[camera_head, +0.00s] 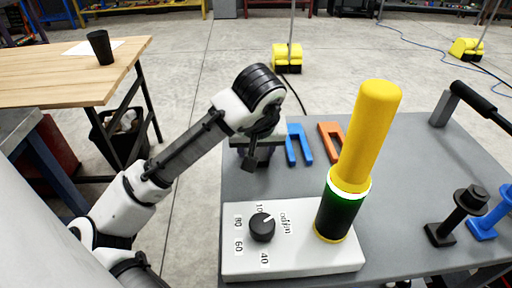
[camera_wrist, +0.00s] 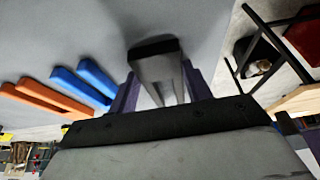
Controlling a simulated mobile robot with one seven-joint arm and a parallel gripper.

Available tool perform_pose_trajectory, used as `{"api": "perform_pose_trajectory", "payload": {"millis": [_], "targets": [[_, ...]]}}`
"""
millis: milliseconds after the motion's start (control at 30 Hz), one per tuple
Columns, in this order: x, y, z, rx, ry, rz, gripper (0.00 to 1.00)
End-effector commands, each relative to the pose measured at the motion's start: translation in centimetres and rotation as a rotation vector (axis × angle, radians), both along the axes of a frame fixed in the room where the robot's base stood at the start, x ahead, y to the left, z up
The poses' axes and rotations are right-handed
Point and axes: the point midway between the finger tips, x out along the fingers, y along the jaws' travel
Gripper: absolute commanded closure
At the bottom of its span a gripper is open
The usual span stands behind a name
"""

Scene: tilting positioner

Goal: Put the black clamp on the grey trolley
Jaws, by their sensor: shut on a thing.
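My gripper (camera_head: 250,148) is shut on the black clamp, a dark forked piece, at the far left corner of the grey trolley (camera_head: 400,150). The clamp (camera_head: 251,165) hangs below my gripper in the head view, partly hidden by it. In the wrist view the clamp (camera_wrist: 155,50) sits between the two purple fingers of my gripper (camera_wrist: 158,85), with the grey trolley top behind it. I cannot tell whether the clamp touches the top.
A blue forked clamp (camera_head: 293,145) and an orange one (camera_head: 328,143) lie right of my gripper. A white dial box (camera_head: 300,262) with a tall yellow-topped lamp (camera_head: 365,130) stands in front. Black (camera_head: 460,212) and blue (camera_head: 490,222) pieces stand at right. The trolley's middle is clear.

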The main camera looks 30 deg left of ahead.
Motion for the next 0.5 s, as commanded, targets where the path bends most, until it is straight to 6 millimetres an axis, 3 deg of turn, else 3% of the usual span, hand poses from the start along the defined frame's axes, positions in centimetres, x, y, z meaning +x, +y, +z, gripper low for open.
{"api": "perform_pose_trajectory", "payload": {"millis": [200,233,400,500], "targets": [[0.04,0.01,-0.14,0.001,-0.003,0.0,0.95],[0.03,-0.02,-0.23,0.0,0.0,0.0,0.5],[0.02,-0.01,-0.14,0.0,0.0,0.0,0.29],[0.02,-0.01,-0.14,0.0,0.0,0.0,0.29]]}}
